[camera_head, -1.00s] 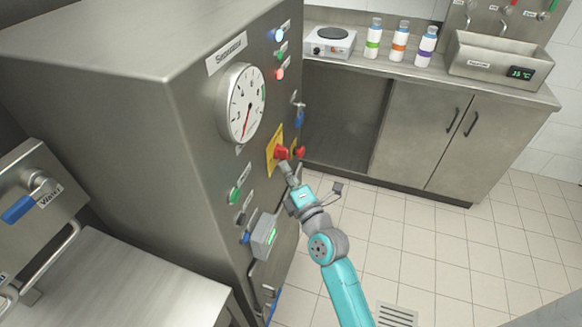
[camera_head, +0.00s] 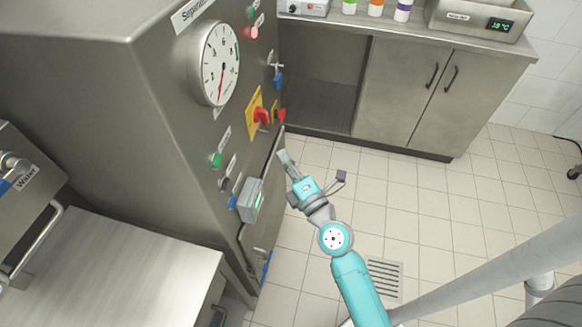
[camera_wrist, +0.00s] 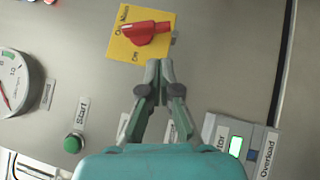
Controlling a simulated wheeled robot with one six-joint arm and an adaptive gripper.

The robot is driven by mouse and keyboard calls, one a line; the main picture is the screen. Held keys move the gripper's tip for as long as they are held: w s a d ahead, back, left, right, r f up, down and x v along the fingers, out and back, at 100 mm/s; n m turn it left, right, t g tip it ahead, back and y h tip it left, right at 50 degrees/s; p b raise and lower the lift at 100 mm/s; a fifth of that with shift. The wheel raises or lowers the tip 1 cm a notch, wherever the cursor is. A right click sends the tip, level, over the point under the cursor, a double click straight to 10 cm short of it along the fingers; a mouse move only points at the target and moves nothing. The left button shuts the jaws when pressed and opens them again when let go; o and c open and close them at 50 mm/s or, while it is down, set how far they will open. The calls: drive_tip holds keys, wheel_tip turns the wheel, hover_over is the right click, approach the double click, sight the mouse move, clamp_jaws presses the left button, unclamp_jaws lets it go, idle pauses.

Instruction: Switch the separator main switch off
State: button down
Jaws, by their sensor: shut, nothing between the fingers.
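The separator main switch is a red rotary knob (camera_head: 262,116) on a yellow plate (camera_head: 254,124) on the cabinet front. In the wrist view the red knob (camera_wrist: 146,33) lies roughly level across its yellow plate (camera_wrist: 122,46), its handle pointing right. Lettering shows above and below it, but I cannot read the setting surely. My gripper (camera_head: 283,152) is shut and empty, below and right of the knob in the head view. In the wrist view its fingertips (camera_wrist: 160,65) are together just below the plate, apart from the knob.
The separator cabinet front carries a gauge (camera_head: 220,64), a green start button (camera_head: 216,160) and a grey box with a lit display (camera_head: 250,200). A red knob (camera_head: 282,116) is right of the switch. Open tiled floor (camera_head: 420,200) lies right; a counter (camera_head: 400,90) stands behind.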

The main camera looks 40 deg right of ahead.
drive_tip(key=v, duration=0.2)
drive_tip(key=shift+s, duration=0.3)
drive_tip(key=c, duration=1.2)
unclamp_jaws()
drive_tip(key=shift+s, duration=0.2)
drive_tip(key=shift+c, duration=0.2)
drive_tip(key=shift+o, duration=0.3)
drive_tip(key=m, duration=0.1)
drive_tip(key=w+m+y, duration=0.1)
drive_tip(key=m, duration=0.1)
drive_tip(key=w+m, duration=0.1)
drive_tip(key=shift+d+r+m, duration=0.1)
drive_tip(key=shift+r+m, duration=0.05)
drive_tip(key=shift+m, duration=0.25)
drive_tip(key=n+g+y, duration=0.6)
drive_tip(key=n+y, duration=0.6)
drive_tip(key=n, duration=2.2)
approach(269, 117)
drive_tip(key=x, duration=0.9)
drive_tip(key=shift+w+a, duration=0.25)
drive_tip(key=shift+a, duration=0.05)
